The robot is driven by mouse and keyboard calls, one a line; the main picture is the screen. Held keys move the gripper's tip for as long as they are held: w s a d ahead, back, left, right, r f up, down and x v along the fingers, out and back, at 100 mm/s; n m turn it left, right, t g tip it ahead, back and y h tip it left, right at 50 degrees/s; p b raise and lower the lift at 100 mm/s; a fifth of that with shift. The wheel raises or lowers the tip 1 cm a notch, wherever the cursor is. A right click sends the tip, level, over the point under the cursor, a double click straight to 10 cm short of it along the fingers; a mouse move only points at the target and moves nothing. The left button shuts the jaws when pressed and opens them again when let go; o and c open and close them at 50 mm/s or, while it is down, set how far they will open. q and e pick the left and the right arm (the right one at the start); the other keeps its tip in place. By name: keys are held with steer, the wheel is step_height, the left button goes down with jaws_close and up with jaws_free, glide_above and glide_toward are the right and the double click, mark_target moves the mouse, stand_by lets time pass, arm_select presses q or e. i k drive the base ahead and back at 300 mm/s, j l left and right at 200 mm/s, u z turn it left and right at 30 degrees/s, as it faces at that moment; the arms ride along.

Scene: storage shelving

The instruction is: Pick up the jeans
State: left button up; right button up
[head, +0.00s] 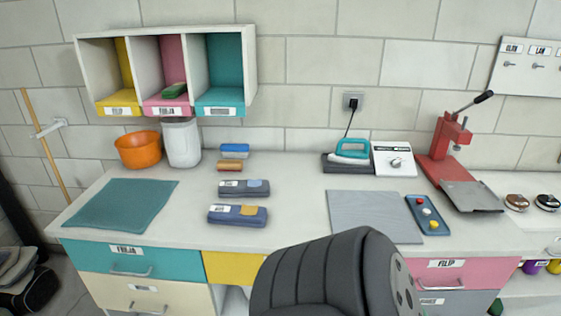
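Two folded dark blue-grey bundles that look like jeans lie on the white counter, left of its middle. The nearer jeans bundle (232,215) has a white label and a yellow-orange patch. The farther jeans bundle (236,189) has a white label and a blue-grey patch. They lie one behind the other with a small gap, and nothing holds either. Neither gripper can be made out. A dark ribbed part, apparently of my own arm, rises at the bottom centre and hides some of the counter's front.
A teal mat (122,204) lies left and a grey mat (372,216) right of the bundles. Behind stand an orange bowl (138,149), a white bin (182,143), a teal iron (351,149) and a red press (443,142). Coloured cubbies (191,63) hang above.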

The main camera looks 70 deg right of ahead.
mark_target(248, 188)
steer(key=z, duration=2.05)
steer(key=j+z, duration=0.25)
steer(key=j, duration=1.35)
